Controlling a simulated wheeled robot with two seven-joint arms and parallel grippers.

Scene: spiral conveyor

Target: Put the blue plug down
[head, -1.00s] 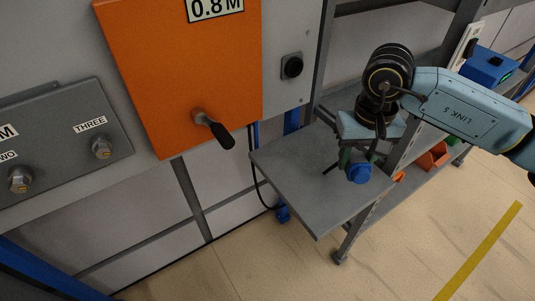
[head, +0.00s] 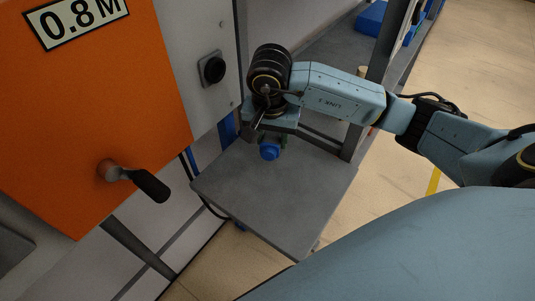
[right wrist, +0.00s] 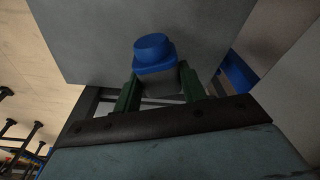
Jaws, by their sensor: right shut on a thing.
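The blue plug (head: 270,152) is held in my right gripper (head: 273,141) over the grey shelf, towards its back edge. In the right wrist view, the plug (right wrist: 154,50) has a round blue cap and a grey lower part. The green fingers of the gripper (right wrist: 161,88) stand on both sides of that part, shut on it. The grey shelf (head: 270,205) lies below the plug; I cannot tell whether they touch. My left gripper is out of view.
An orange panel (head: 95,120) with a black-handled crank (head: 135,180) stands left of the shelf. A black knob (head: 212,69) is on the grey wall plate. A metal post (head: 385,50) rises behind my right arm. The front of the shelf is clear.

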